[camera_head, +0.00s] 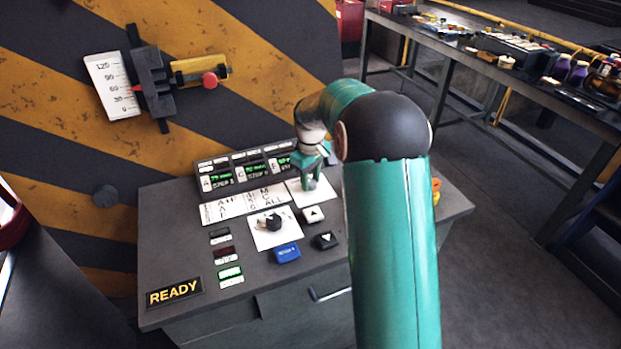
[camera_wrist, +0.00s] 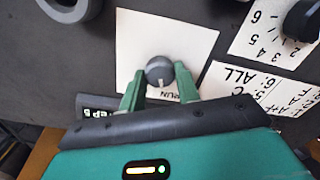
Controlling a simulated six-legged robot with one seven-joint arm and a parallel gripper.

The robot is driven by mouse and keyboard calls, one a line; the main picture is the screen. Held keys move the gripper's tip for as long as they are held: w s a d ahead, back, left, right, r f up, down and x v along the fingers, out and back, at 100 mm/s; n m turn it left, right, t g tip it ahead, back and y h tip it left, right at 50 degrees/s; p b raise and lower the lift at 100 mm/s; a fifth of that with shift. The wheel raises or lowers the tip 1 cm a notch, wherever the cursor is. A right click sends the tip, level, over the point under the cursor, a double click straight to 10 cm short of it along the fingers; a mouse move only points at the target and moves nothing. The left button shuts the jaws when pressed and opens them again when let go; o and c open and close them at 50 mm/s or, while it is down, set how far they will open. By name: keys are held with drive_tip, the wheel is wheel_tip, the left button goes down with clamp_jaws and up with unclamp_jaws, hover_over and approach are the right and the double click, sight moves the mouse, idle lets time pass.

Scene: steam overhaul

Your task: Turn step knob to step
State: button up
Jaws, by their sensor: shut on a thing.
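The step knob (camera_wrist: 159,71) is a round dark grey knob on a white plate (camera_wrist: 150,30) in the wrist view. A pale mark on it seems to face the printed word RUN, which partly shows beside it. My gripper (camera_wrist: 160,76) is shut on the knob, with one green finger on each side. In the head view my gripper (camera_head: 311,181) reaches down to the same white plate (camera_head: 325,200) at the back right of the console. There the fingers and arm mostly hide the knob. Other labels on its plate are hidden.
The grey console (camera_head: 200,305) holds another black knob (camera_head: 268,221) on a numbered plate, up and down buttons (camera_head: 314,214), a blue button (camera_head: 287,253), a lit display (camera_head: 238,172) and a READY sign (camera_head: 174,292). A striped wall with a gauge (camera_head: 113,88) stands behind.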

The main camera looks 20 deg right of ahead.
drive_tip(key=m, duration=1)
drive_tip(key=shift+m, duration=0.3)
idle(0.4)
drive_tip(key=o, duration=1)
